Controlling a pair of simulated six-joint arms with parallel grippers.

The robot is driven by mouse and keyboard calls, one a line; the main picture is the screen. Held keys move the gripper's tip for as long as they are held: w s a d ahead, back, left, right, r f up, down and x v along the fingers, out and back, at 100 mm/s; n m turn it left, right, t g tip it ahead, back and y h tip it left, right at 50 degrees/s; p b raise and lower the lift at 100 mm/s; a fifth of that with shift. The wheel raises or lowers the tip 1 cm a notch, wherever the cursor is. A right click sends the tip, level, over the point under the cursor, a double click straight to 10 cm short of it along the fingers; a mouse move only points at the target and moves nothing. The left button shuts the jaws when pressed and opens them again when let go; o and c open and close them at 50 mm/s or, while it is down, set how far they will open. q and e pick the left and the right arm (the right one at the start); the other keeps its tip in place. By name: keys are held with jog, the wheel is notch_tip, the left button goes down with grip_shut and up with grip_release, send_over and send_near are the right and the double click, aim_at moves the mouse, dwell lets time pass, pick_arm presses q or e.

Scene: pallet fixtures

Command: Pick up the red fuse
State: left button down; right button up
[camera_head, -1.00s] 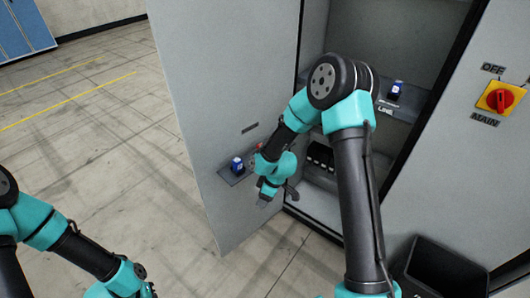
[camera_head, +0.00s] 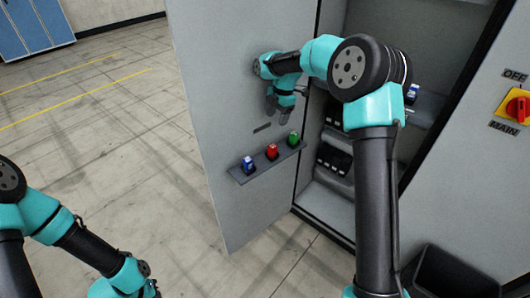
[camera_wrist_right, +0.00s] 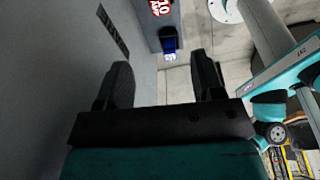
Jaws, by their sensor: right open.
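The red fuse (camera_head: 271,151) stands between a blue fuse (camera_head: 248,164) and a green fuse (camera_head: 293,138) on a small grey shelf (camera_head: 238,176) fixed to the cabinet door. My right gripper (camera_head: 278,112) is above the shelf near the door, apart from the fuses. In the right wrist view, its fingers (camera_wrist_right: 163,75) are open with nothing between them; the red fuse (camera_wrist_right: 160,7) is cut by the top edge, just beyond the blue fuse (camera_wrist_right: 169,45). My left gripper (camera_head: 150,290) is at the bottom left, mostly cut off by the frame edge.
The open cabinet door (camera_head: 210,90) stands beside my right gripper. Inside the cabinet are black fuse holders (camera_head: 333,158) and another blue fuse (camera_head: 412,92) on a ledge. A black bin (camera_head: 455,275) is at lower right. Floor left of the door is clear.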

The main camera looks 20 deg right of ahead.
aim_at(273, 146)
jog(key=shift+w+d+r, duration=0.2)
jog(key=shift+d+r, duration=0.05)
jog(key=shift+r, duration=0.4)
jog(key=shift+w+d+r, duration=0.15)
jog(key=shift+d+r, duration=0.1)
jog(key=shift+r, duration=0.35)
jog(key=f, duration=0.4)
jog(key=a+f, duration=0.1)
jog(key=f, duration=0.7)
jog(key=shift+s+a, duration=0.3)
jog(key=shift+a, duration=0.05)
jog(key=shift+f, duration=0.1)
jog(key=shift+s+a+f, duration=0.1)
jog(key=shift+a+f, duration=0.05)
jog(key=shift+f, duration=0.7)
jog(key=shift+s+a+f, duration=0.1)
jog(key=shift+a+f, duration=0.1)
jog(key=shift+f, duration=0.6)
jog(key=shift+a+f, duration=0.15)
jog(key=shift+f, duration=0.7)
